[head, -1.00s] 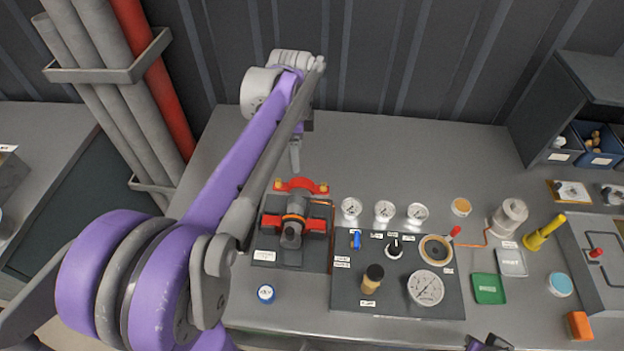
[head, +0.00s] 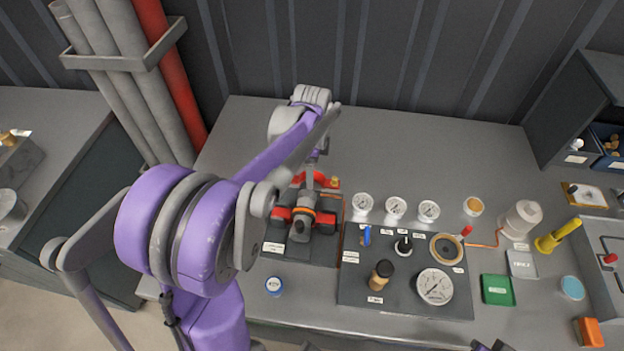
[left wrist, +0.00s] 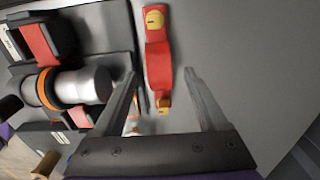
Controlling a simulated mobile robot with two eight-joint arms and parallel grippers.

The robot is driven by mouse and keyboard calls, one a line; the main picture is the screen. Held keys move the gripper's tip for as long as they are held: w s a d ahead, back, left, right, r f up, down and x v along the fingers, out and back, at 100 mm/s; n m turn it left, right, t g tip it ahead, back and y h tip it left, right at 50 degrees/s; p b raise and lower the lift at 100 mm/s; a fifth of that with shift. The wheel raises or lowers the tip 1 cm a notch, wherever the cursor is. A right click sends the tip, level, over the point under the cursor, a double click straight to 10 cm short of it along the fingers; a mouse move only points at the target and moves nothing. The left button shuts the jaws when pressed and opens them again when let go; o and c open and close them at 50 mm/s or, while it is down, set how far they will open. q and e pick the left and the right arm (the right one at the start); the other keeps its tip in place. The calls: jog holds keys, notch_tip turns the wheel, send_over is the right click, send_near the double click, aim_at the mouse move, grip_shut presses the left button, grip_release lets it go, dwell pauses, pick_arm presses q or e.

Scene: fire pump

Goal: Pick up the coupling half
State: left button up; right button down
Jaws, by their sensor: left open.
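The coupling half is a red curved piece with yellow bolt ends (head: 332,183). It lies on the grey bench just behind the pump. In the left wrist view, the coupling half (left wrist: 158,62) runs lengthwise between the fingertips. My left gripper (left wrist: 159,74) is open above it, one finger on each side, and holds nothing. In the head view my left gripper (head: 310,178) comes down over the coupling half and partly hides it. Only a small dark tip of my right gripper (head: 492,346) shows at the bottom edge; its jaws cannot be made out.
The pump with red clamps and an orange ring (head: 303,216) stands right in front of the coupling half. A gauge panel (head: 405,300) is to its right, with three small gauges (head: 396,206) behind. The bench behind is clear.

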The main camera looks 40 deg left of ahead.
pick_arm(q)
jog(key=shift+f, duration=0.3)
grip_shut()
jog(key=shift+r, duration=0.1)
